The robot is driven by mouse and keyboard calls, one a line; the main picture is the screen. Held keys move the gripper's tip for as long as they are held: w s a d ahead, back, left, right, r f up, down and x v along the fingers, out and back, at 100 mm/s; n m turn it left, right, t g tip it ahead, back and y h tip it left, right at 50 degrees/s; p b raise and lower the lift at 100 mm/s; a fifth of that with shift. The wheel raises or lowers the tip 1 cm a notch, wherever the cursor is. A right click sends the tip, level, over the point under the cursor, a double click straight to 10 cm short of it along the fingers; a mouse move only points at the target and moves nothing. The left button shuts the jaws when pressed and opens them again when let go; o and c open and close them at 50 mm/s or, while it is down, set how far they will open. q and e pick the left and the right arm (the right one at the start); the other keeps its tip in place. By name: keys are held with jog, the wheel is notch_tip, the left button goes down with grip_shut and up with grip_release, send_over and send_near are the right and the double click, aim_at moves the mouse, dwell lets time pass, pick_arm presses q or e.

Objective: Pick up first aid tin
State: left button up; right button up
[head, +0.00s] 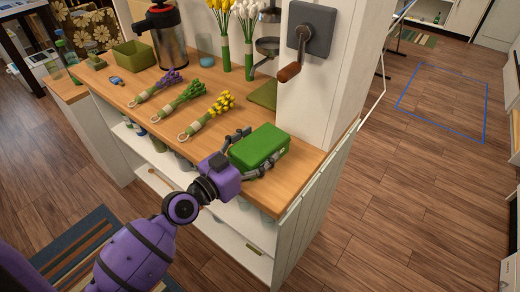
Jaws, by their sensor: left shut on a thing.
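The first aid tin is a green box (260,146) near the front right corner of the wooden counter (305,157). My left gripper (246,152) reaches in from the lower left, with dark fingers on the tin's far left side and near side. It is shut on the tin. Whether the tin rests on the counter or is slightly raised I cannot tell. My right gripper is not in view.
Several flower bunches, one with yellow flowers (220,103), lie left of the tin. A white pillar (333,75) with a crank grinder (303,45) rises behind it. A green pad (264,94) and a dispenser (167,38) stand further back. Open floor lies right.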

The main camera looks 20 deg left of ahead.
aim_at(258, 143)
pick_arm(q)
jog(key=shift+r, duration=0.1)
jog(key=shift+r, duration=0.45)
notch_tip(258, 143, up, 3)
jog(key=shift+f+p, duration=0.15)
jog(key=shift+p, duration=0.45)
jog(key=d+r, duration=0.1)
jog(key=s+d+r+p, duration=0.1)
jog(key=r, duration=0.1)
jog(key=d+r+p, duration=0.1)
jog(key=d+r, duration=0.1)
jog(key=shift+s+r, duration=0.15)
jog(key=shift+r, duration=0.1)
jog(key=s+d+r, duration=0.1)
jog(key=d, duration=0.2)
jog(key=s+d+r, duration=0.1)
jog(key=d, duration=0.2)
jog(key=s+d+r, duration=0.1)
jog(key=d+r, duration=0.1)
jog(key=d, duration=0.1)
jog(key=shift+s+d+p, duration=0.15)
jog(key=shift+p, duration=0.15)
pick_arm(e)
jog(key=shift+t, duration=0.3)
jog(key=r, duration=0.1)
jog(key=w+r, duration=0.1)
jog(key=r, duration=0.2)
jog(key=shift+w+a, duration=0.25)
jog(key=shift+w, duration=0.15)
